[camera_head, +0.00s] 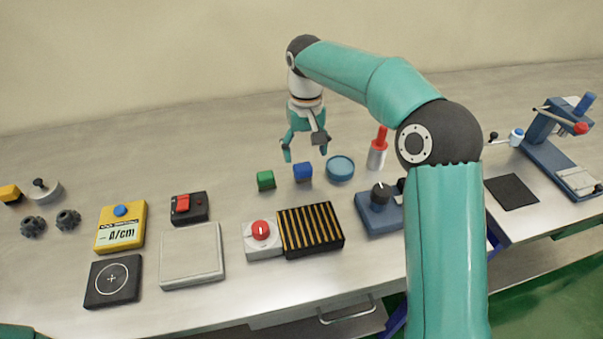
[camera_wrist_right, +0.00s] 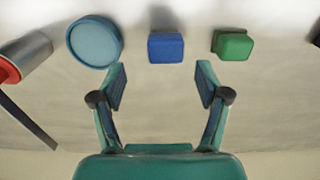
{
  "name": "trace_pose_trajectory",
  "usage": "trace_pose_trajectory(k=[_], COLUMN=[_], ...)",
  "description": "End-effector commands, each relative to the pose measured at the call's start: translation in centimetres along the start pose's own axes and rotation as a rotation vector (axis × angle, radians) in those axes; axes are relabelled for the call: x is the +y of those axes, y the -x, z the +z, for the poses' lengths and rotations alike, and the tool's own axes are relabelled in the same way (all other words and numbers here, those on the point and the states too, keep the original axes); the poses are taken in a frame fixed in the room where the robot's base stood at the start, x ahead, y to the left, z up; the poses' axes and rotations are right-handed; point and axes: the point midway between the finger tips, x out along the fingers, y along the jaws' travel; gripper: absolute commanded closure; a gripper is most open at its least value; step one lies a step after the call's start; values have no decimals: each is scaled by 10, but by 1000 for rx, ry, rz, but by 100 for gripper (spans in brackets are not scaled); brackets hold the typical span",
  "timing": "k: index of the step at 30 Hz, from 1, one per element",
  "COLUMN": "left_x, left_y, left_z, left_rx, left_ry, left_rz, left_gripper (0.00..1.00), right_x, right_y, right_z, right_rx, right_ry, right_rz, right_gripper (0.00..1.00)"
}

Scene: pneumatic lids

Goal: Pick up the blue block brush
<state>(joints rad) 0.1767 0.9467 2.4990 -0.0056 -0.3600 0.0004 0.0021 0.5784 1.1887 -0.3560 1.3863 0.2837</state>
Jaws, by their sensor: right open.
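The blue block brush (camera_head: 303,172) stands on the grey bench between a green block (camera_head: 265,180) and a round blue dish (camera_head: 340,168). In the wrist view the blue block brush (camera_wrist_right: 166,47) lies just beyond the fingertips, roughly centred between them. My right gripper (camera_head: 305,152) is open and empty, pointing down above and slightly behind the block. Its two spread fingers also show in the wrist view (camera_wrist_right: 160,80), with nothing between them. My left gripper is out of view.
A red-topped grey cylinder (camera_head: 377,152) stands right of the dish. In front are a striped black-and-yellow block (camera_head: 310,230) and a red-knob box (camera_head: 262,240). A blue base with a black knob (camera_head: 378,205) sits at right. Bench behind the blocks is clear.

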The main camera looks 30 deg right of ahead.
Motion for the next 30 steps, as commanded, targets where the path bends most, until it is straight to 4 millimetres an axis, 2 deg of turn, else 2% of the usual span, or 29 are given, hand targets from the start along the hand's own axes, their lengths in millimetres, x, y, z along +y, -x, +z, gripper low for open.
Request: trace_pose_trajectory(k=[5, 13, 22, 23, 30], left_x=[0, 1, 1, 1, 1], left_y=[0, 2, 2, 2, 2], left_z=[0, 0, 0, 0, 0], left_rx=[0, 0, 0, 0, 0], left_ry=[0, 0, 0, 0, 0], left_rz=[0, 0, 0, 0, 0], left_gripper=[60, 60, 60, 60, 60], right_x=[-2, -6, -6, -6, -6], right_y=[-12, -48, -53, -53, -53], right_z=[2, 5, 4, 4, 4], right_rx=[-2, -2, 1, 1, 1], right_ry=[0, -1, -2, -2, -2], right_rz=[1, 1, 0, 0, 0], right_gripper=[25, 25, 25, 28, 68])
